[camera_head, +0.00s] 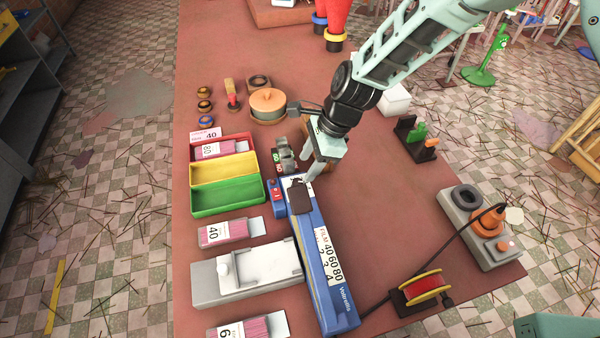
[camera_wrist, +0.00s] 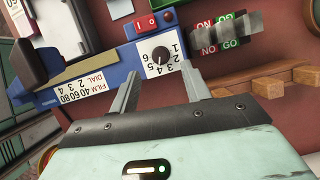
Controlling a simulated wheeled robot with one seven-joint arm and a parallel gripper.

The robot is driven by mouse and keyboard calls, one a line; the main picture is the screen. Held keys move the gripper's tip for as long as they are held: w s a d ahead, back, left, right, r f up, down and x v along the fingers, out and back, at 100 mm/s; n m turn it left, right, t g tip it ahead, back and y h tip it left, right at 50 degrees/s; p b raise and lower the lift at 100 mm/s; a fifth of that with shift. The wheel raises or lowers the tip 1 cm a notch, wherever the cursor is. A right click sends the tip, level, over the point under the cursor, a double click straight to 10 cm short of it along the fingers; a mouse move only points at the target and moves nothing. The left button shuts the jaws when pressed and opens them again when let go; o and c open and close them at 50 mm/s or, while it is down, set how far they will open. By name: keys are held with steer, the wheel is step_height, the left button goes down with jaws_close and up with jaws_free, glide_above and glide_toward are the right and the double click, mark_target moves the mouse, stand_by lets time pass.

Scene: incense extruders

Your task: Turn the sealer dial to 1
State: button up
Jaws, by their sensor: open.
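The sealer (camera_head: 309,233) is a long blue box on the red table, with a white label reading FILM 40 60 80; it also shows in the wrist view (camera_wrist: 42,98). Its dial (camera_wrist: 159,55) is a dark round knob on a white face numbered 1 to 6. The knob's pale mark seems to point down the picture, towards the middle numbers; the exact number is unclear. My gripper (camera_wrist: 160,80) is open, with its fingertips either side of and just short of the dial, seemingly apart from it. In the head view my gripper (camera_head: 312,172) is above the sealer's far end and hides the dial.
A red and blue switch block (camera_head: 277,198) stands beside the sealer. A NO GO/GO gauge (camera_head: 284,157) lies close to my gripper. Coloured trays (camera_head: 224,195) and a grey-white device (camera_head: 215,283) are left. A red reel (camera_head: 424,288) is at front right.

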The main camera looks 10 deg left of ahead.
mark_target(298, 181)
steer(key=shift+p+x, duration=0.65)
steer(key=shift+x, duration=2.5)
steer(key=c, duration=1)
